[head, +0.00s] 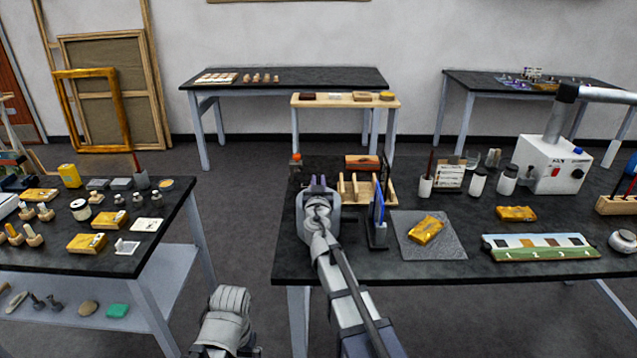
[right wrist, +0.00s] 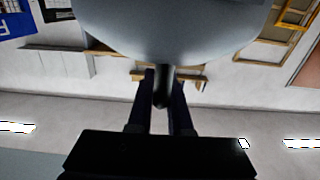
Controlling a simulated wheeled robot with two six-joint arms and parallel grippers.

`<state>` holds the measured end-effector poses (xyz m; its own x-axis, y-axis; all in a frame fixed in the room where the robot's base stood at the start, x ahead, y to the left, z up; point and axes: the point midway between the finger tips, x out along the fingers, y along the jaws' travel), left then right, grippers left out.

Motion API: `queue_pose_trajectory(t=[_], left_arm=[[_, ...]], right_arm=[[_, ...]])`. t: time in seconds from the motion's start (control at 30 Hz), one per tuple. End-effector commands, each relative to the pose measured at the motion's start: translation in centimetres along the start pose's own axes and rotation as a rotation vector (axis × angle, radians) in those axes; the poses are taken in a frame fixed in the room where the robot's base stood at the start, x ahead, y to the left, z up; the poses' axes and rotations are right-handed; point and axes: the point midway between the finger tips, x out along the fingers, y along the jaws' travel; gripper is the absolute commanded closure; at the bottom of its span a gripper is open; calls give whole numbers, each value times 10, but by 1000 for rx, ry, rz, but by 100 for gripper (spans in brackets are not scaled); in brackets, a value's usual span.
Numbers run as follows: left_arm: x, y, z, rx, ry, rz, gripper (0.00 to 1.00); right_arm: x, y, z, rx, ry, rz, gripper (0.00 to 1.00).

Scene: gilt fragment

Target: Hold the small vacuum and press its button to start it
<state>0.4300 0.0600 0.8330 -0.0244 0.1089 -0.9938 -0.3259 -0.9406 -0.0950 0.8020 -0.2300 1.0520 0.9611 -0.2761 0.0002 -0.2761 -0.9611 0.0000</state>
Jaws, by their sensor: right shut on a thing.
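My right gripper (head: 318,184) is above the left end of the right-hand black table. In the right wrist view its two dark fingers (right wrist: 161,98) are shut on a narrow black part. A large, smooth grey rounded body adjoins this part and fills the top of that view; it looks like the small vacuum (right wrist: 165,25). In the head view my gripper and arm hide most of what is held, and I cannot make out a button. My left gripper does not show; only a grey link of mine is at the bottom.
A gilt fragment (head: 426,230) lies on a grey mat (head: 455,247). A white box machine (head: 551,163) is at the right. A wide floor gap separates the left table (head: 100,258).

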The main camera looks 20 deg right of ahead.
Motion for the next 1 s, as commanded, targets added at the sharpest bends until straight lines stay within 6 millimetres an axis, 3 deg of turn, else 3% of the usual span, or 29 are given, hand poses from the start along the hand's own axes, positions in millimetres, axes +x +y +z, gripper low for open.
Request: queue_pose_trajectory(t=[0.9,1.0], left_arm=[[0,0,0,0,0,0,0],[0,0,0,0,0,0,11]], right_arm=[[0,0,0,0,0,-1,100],[0,0,0,0,0,-1,100]])
